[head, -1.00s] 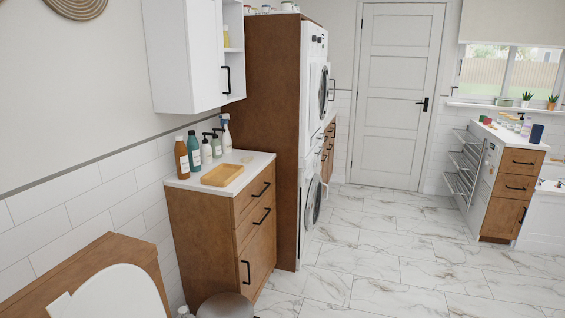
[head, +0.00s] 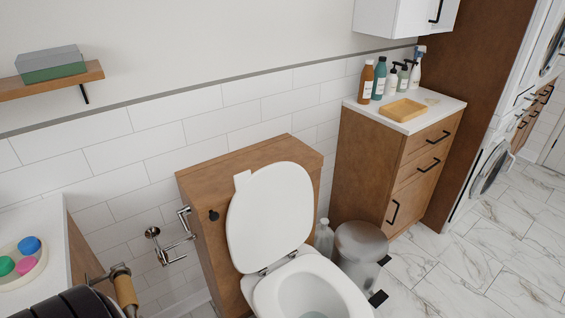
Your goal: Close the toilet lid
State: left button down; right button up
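The toilet lid (head: 270,215) is white and stands raised, leaning back against the wooden cistern box (head: 245,163). The toilet bowl (head: 310,292) below it is open, its front cut off by the bottom edge of the head view. A small tab sticks out at the lid's upper left edge. Neither of my grippers shows in the head view.
A grey pedal bin (head: 360,247) and a clear bottle (head: 324,237) stand right of the toilet. A wooden cabinet (head: 370,165) with bottles on top is beyond. A metal holder (head: 168,247) is on the wall at left. Marble floor (head: 440,260) is free at right.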

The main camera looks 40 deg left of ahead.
aim_at(270, 214)
jog(key=k+j, duration=0.15)
jog(key=j, duration=0.25)
jog(key=k+j, duration=0.2)
jog(key=j, duration=0.15)
jog(key=k+j, duration=0.15)
jog(key=j, duration=0.25)
